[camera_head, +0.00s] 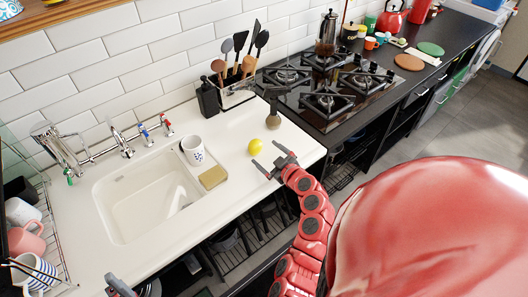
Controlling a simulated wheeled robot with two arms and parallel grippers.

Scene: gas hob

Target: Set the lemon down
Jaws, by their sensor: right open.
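The yellow lemon (255,146) rests on the white countertop (230,220), to the right of the sink. My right gripper (268,165) is open just in front of the lemon, and its fingers point towards it. No fingers close around the lemon, and a small gap seems to show between them. My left gripper (119,287) shows only in part at the bottom edge, in front of the counter. Its jaws are too cut off to read.
The gas hob (325,88) lies to the right. A dish rack (50,235) is at left.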

